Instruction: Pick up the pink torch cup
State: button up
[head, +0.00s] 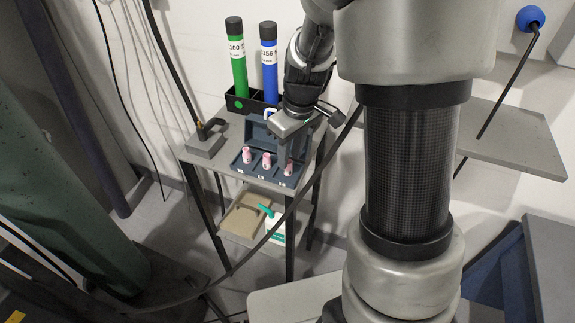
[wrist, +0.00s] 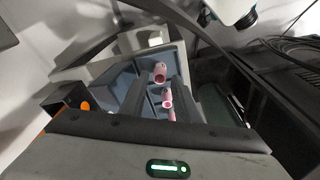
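Three pink torch cups stand in a row in an open blue-grey case (head: 262,178): a left cup (head: 247,154), a middle cup (head: 266,160) and a right cup (head: 288,168). My gripper (head: 285,152) is low over the right end of the case, and a finger partly hides the right cup. In the wrist view the open fingers (wrist: 160,100) show as two dark bars. Pink cups (wrist: 160,72) (wrist: 168,99) show in the gap between them. I cannot tell whether a finger touches a cup; nothing is visibly gripped.
The case stands on a small grey table (head: 192,156). Behind it, a black holder (head: 240,104) carries a green tube (head: 237,62) and a blue tube (head: 269,65).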

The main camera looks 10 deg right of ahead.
jog(key=f, duration=0.4)
jog(key=shift+w+a, duration=0.15)
jog(key=shift+w, duration=0.15)
grip_shut()
jog(key=shift+r, duration=0.1)
